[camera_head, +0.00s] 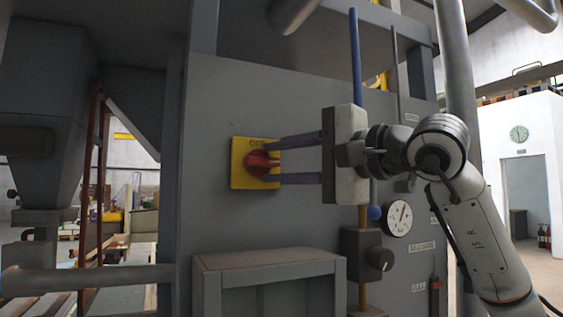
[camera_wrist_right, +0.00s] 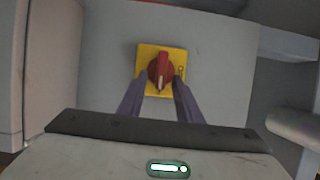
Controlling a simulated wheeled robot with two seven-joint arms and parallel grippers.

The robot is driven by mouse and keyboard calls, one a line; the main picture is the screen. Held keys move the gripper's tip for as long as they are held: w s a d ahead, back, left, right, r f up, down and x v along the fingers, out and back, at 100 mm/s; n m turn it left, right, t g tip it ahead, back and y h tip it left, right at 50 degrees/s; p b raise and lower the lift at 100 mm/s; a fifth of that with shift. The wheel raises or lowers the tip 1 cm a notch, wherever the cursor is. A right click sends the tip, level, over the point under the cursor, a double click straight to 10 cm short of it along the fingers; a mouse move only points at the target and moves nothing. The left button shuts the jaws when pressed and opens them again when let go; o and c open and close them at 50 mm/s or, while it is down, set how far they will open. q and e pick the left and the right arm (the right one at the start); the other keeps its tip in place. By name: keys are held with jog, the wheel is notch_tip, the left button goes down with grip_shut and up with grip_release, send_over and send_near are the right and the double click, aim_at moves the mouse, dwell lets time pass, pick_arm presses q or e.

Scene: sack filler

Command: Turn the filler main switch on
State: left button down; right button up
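The main switch is a red rotary knob (camera_head: 261,163) on a yellow square plate (camera_head: 240,178), fixed to the grey cabinet face. In the right wrist view the red knob (camera_wrist_right: 161,69) sits at the middle of the yellow plate (camera_wrist_right: 145,53), with a pale mark along its handle. My right gripper (camera_head: 280,160) reaches in from the right with its two purple fingers apart. The fingertips (camera_wrist_right: 160,83) lie on either side of the knob's handle or just in front of it; I cannot tell whether they touch it. My left gripper is not in view.
A grey box-like ledge (camera_head: 268,262) juts out below the switch. A blue vertical rod (camera_head: 356,60), a round gauge (camera_head: 398,218) and a small black knob box (camera_head: 363,254) are right of it. A grey pipe (camera_head: 90,278) runs at lower left.

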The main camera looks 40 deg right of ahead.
jog(key=shift+s+d, duration=0.1)
jog(key=shift+s, duration=0.15)
jog(key=s+d, duration=0.1)
jog(key=s, duration=0.8)
jog(key=shift+s+d+b, duration=0.25)
jog(key=shift+s+b, duration=0.1)
jog(key=shift+b, duration=0.05)
